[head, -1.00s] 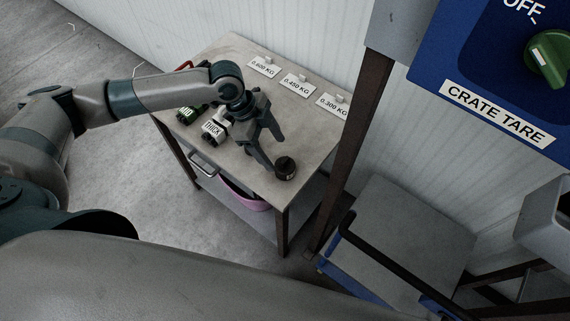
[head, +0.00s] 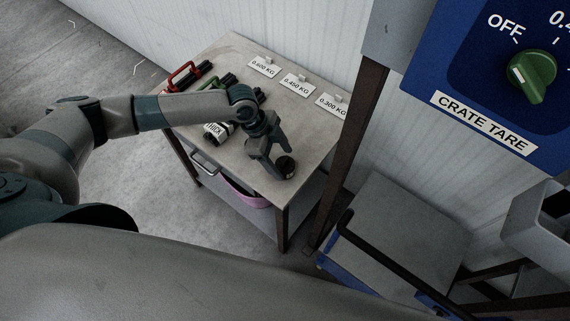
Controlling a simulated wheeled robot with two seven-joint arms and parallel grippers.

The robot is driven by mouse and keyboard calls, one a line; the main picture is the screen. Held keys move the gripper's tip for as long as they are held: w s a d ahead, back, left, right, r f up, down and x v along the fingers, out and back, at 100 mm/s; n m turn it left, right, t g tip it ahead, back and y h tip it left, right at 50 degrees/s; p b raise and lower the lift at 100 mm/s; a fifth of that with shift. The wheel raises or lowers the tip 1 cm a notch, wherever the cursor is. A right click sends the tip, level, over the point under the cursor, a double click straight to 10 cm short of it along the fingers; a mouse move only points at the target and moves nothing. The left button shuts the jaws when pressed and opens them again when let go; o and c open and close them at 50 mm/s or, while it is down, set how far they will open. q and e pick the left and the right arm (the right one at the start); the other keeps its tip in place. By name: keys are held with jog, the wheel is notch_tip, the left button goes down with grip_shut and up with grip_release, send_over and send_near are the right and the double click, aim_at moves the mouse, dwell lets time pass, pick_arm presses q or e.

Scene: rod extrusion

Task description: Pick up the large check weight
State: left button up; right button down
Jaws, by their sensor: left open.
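A small dark round weight (head: 287,166) with a brown top stands near the front right edge of the table (head: 312,165). It is the only such weight I can make out. My left gripper (head: 283,163) is open in the head view, with its fingertips at the weight's near-left side. One finger reaches past its upper side and the other past its lower side. The fingers partly hide it, and I cannot tell whether they touch it. My right gripper is not in view.
Red-handled (head: 185,75), green-handled and white THICK-labelled (head: 217,131) tools lie left on the table. Cards marked 0.600 KG (head: 264,66), 0.450 KG and 0.300 KG stand along the back. A pink bowl (head: 245,193) is on the lower shelf. A blue CRATE TARE panel (head: 480,120) is at right.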

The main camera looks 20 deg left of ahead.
aim_at(283, 160)
pick_arm(q)
jog(key=shift+p+x, duration=0.55)
jog(key=shift+x, duration=1.05)
jog(key=shift+w, duration=0.1)
jog(key=shift+c, duration=0.6)
jog(key=c, duration=1.5)
jog(key=shift+w+r, duration=0.1)
grip_shut()
